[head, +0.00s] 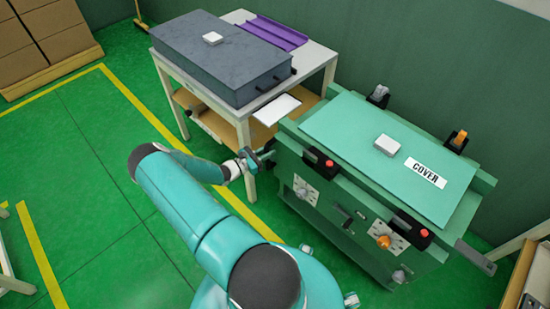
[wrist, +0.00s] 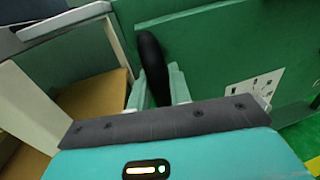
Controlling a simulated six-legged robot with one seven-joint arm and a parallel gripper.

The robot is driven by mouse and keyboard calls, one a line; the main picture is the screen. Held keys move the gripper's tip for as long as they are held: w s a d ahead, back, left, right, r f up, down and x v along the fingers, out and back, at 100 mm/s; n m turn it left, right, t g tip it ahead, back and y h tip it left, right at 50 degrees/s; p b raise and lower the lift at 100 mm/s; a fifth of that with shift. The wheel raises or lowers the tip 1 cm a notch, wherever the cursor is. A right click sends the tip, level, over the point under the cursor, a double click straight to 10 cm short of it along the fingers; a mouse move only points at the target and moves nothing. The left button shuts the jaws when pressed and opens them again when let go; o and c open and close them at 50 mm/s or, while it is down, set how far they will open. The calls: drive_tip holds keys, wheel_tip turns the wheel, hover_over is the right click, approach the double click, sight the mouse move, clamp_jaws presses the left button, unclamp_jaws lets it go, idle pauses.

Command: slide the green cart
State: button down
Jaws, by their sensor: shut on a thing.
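The green cart (head: 340,215) stands at the right in the head view, with a light green lid marked COVER (head: 385,155) on top. Its green side (wrist: 230,60) fills the upper right of the wrist view. My gripper (head: 262,157) is at the cart's left end, beside the white-legged table. In the wrist view, my gripper (wrist: 155,90) is shut on a black handle (wrist: 151,58) next to the cart's side. The handle's lower end is hidden behind my gripper's body.
A white table (head: 325,60) with a dark grey box (head: 220,60) and a purple tray (head: 272,33) stands close to the cart's left end. Brown cartons (head: 45,40) are at the far left. Green floor (head: 90,140) with yellow lines is open at the left.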

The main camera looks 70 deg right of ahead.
drive_tip(key=shift+w+d, duration=0.1)
drive_tip(key=shift+w, duration=0.35)
drive_tip(key=shift+w+r, duration=0.1)
drive_tip(key=c, duration=1.3)
unclamp_jaws()
drive_tip(key=shift+d, duration=0.1)
drive_tip(key=shift+c, duration=0.2)
drive_tip(key=v, duration=1.4)
